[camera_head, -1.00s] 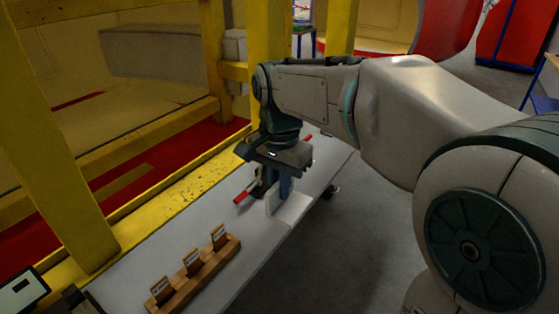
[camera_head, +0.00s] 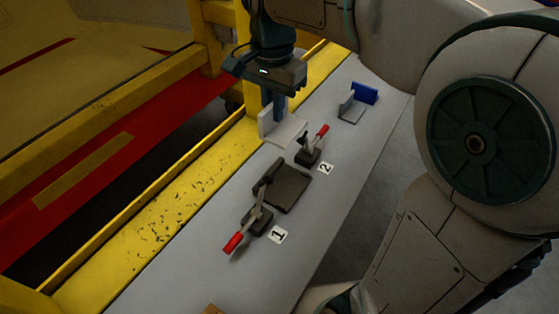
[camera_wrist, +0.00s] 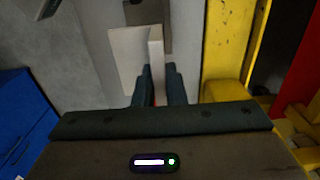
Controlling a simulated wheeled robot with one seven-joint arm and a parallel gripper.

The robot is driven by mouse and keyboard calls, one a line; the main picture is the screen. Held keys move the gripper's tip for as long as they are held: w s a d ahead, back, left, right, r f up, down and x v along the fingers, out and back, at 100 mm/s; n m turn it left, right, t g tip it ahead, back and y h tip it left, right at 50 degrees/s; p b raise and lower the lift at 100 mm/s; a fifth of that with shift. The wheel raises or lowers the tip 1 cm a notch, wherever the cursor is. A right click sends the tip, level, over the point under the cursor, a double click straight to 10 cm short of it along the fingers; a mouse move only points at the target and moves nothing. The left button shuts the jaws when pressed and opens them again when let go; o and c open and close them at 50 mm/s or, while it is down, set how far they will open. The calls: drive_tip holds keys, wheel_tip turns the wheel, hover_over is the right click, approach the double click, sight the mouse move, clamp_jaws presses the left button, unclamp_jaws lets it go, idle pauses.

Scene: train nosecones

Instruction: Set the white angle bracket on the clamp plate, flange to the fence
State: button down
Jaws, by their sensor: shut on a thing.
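My gripper (camera_head: 274,107) points down and is shut on the upright flange of the white angle bracket (camera_head: 285,133). In the wrist view the bracket (camera_wrist: 127,57) sticks out past the dark fingers (camera_wrist: 158,82). In the head view the bracket is beyond the clamp plate (camera_head: 289,188), a dark square plate on the grey bench. I cannot tell whether the bracket touches the bench. A dark fence (camera_head: 267,176) stands along the plate's left edge. A red-handled clamp by label 1 (camera_head: 258,220) and another by label 2 (camera_head: 309,151) flank the plate.
A blue and grey angled piece (camera_head: 359,100) stands farther along the bench. A yellow rail (camera_head: 165,212) and yellow posts run along the bench's left side. The near bench surface (camera_head: 190,265) is mostly clear.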

wheel_tip(320, 180, down, 18)
drive_tip(key=shift+s+r, duration=0.1)
drive_tip(key=shift+r, duration=0.05)
idle(0.3)
drive_tip(key=shift+f+b, duration=0.2)
drive_tip(key=shift+b, duration=0.1)
drive_tip(key=c, duration=1.5)
unclamp_jaws()
drive_tip(key=shift+r, duration=0.15)
